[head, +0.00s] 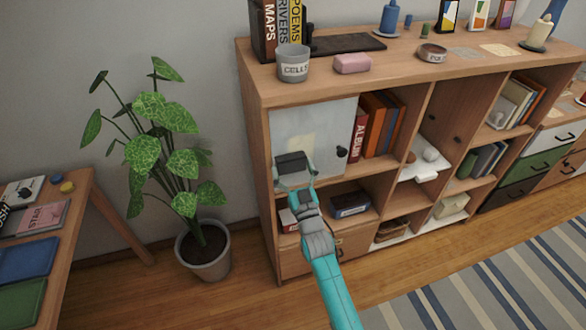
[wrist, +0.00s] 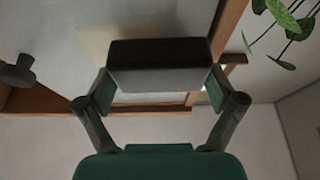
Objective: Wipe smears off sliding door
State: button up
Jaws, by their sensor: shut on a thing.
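The white sliding door (head: 318,122) covers the upper left compartment of the wooden shelf unit and has a dark round knob (head: 341,152). A faint yellowish smear (wrist: 108,38) shows on the door in the wrist view, partly hidden behind a block. My gripper (head: 295,178) is in front of the door's lower left part. It is shut on a dark-topped grey block (head: 294,162), which also shows between the fingers in the wrist view (wrist: 158,78). The block's dark face is turned toward the door; I cannot tell whether it touches.
A potted plant (head: 205,260) stands left of the shelf unit (head: 262,160). A grey cup (head: 293,68) and a pink block (head: 352,63) sit on its top. Books (head: 378,124) stand right of the door. A table (head: 75,235) is at the left; bare floor lies in front.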

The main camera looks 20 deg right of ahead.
aim_at(306, 165)
jog(key=shift+w, duration=0.35)
jog(key=shift+d, duration=0.1)
jog(key=shift+s+d, duration=0.1)
jog(key=shift+d, duration=1.8)
jog(key=shift+d, duration=2)
jog(key=shift+w+r, duration=0.2)
jog(key=shift+r, duration=0.85)
jog(key=shift+a, duration=3.95)
jog(key=shift+r, duration=0.15)
